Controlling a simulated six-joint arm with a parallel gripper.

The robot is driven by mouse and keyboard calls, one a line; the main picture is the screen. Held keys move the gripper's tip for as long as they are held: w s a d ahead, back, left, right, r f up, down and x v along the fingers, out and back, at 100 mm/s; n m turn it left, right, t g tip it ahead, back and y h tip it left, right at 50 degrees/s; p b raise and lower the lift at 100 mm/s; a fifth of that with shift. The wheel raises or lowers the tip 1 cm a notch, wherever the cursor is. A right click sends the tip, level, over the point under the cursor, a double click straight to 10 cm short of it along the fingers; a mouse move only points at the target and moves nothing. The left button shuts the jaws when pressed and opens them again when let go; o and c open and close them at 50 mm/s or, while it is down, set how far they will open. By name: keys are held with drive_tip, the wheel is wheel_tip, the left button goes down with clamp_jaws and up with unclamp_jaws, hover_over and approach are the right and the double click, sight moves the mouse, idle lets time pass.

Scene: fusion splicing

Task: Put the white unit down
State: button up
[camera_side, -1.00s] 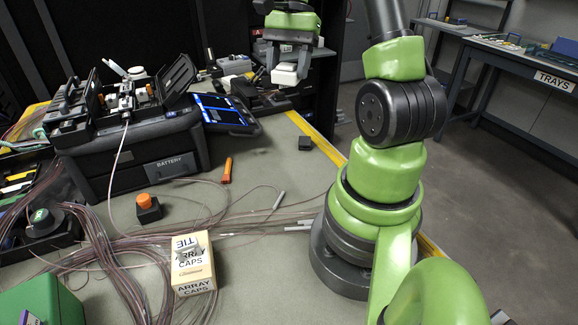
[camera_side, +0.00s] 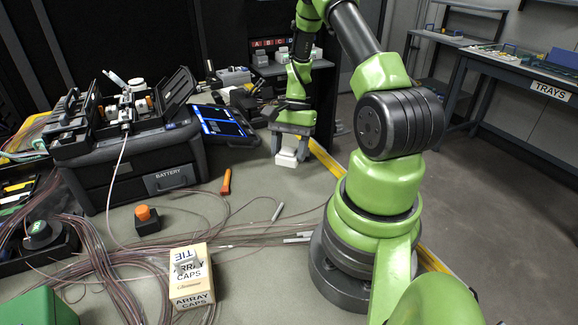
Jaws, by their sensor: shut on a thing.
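The white unit (camera_side: 287,155) hangs below my gripper (camera_side: 290,142) at the far right part of the bench, near the yellow edge strip. My gripper points down and its two grey fingers are shut on the unit's upper part. The unit looks upright. Its lower end is at or very close to the bench top; I cannot tell whether it touches.
The black splicer (camera_side: 130,135) with its battery drawer stands at the left, with a tablet (camera_side: 218,122) beside it. An orange-topped button (camera_side: 147,220), an orange tool (camera_side: 226,182) and an array caps box (camera_side: 192,280) lie nearer. Loose fibres cross the bench.

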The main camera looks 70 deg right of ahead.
sight(289, 176)
drive_tip(key=shift+f, duration=2.15)
drive_tip(key=shift+f, duration=0.1)
drive_tip(key=o, duration=0.9)
